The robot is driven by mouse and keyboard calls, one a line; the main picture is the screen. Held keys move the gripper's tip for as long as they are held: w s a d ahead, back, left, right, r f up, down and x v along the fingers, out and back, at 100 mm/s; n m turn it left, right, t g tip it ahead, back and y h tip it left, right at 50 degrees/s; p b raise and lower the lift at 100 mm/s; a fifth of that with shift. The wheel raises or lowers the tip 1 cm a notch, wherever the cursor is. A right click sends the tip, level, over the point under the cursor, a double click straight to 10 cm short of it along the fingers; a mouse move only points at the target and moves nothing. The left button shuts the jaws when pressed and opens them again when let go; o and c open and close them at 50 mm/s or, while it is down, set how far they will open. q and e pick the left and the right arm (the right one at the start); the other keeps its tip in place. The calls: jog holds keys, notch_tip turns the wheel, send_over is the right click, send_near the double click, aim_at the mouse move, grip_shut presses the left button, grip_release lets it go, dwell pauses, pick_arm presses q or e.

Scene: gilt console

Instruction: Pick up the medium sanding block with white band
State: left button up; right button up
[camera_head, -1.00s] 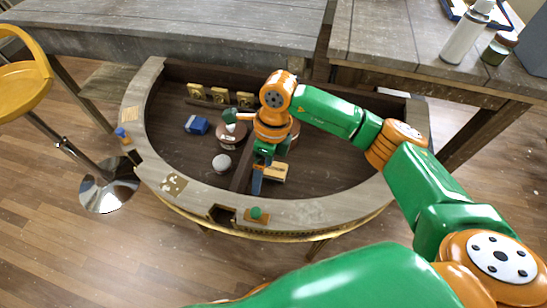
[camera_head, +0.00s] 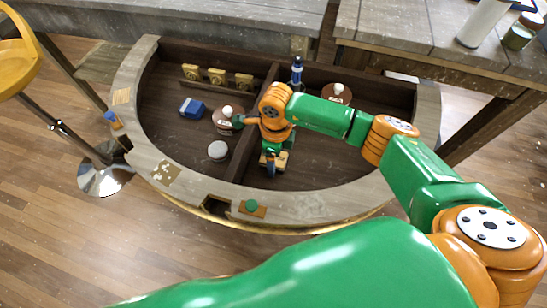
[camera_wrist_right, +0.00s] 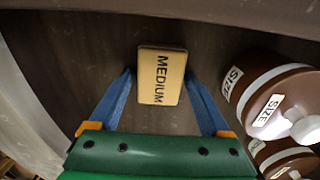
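A tan block (camera_wrist_right: 161,75) marked MEDIUM lies on the dark console floor, between and just beyond my right fingertips in the right wrist view. No white band shows on its visible face. In the head view the block (camera_head: 281,160) is partly hidden by my right gripper (camera_head: 272,165). My right gripper (camera_wrist_right: 159,74) is open, one blue finger on each side of the block, with no clear contact. Brown round pieces with white bands and SIZE labels (camera_wrist_right: 272,98) sit to the right in the wrist view. My left gripper is not in view.
A divider (camera_head: 240,160) runs left of the gripper. The left compartment holds a blue block (camera_head: 191,108), a brown round piece (camera_head: 226,122), a whitish round object (camera_head: 218,151) and small tan pieces (camera_head: 217,76). A blue-capped bottle (camera_head: 296,75) stands behind. The curved rim (camera_head: 310,207) is in front.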

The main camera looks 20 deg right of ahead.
jog(key=c, duration=1.1)
jog(key=shift+o, duration=0.2)
notch_tip(320, 180, up, 10)
jog(key=shift+r+b, duration=0.1)
jog(key=shift+b, duration=0.35)
jog(key=o, duration=0.6)
jog(key=c, duration=0.4)
